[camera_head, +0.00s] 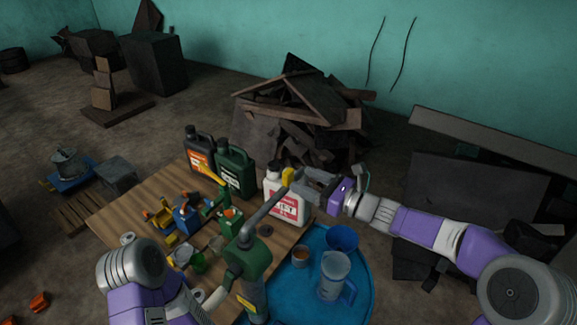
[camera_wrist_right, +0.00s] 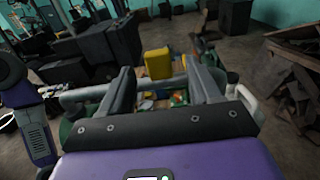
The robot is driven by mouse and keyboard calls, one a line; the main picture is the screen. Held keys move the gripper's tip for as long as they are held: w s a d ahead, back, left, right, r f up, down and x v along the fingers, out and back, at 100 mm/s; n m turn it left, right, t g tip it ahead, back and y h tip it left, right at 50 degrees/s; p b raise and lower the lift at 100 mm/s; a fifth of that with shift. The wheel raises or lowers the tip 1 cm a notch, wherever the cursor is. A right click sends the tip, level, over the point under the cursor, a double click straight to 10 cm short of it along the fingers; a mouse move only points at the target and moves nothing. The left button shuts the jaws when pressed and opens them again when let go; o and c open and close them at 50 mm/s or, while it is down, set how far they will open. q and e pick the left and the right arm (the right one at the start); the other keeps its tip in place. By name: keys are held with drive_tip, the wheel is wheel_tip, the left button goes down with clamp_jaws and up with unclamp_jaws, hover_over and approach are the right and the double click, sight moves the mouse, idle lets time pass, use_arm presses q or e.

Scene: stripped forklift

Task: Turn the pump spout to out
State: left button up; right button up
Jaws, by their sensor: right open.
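The hand pump (camera_head: 248,258) has a green head on a grey body, at the near edge of the wooden table. Its long grey spout (camera_head: 265,210) points away and to the right, towards a yellow piece (camera_head: 289,174) near the white jug. My right gripper (camera_head: 305,181) is open beside this yellow piece. In the right wrist view, the grey spout (camera_wrist_right: 150,83) crosses the space between the open fingers (camera_wrist_right: 162,88), with the yellow piece (camera_wrist_right: 158,63) beyond it. I cannot tell whether the fingers touch the spout. My left arm shows at lower left; its gripper is out of view.
A white jug (camera_head: 287,208) with a red label stands just below my right gripper. Dark and green canisters (camera_head: 235,175) stand behind. A blue round tray (camera_head: 355,275) to the right holds a clear pitcher (camera_head: 333,275) and cups. Small tools and containers crowd the wooden table (camera_head: 120,217).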

sight(291, 175)
drive_tip(key=p+x, duration=0.1)
drive_tip(key=x, duration=0.4)
drive_tip(key=shift+s+a+r, duration=0.1)
drive_tip(key=shift+s+a, duration=0.05)
drive_tip(key=shift+w+a, duration=0.3)
drive_tip(key=shift+w, duration=0.05)
drive_tip(key=shift+s, duration=0.1)
drive_tip(key=shift+c, duration=0.4)
clamp_jaws()
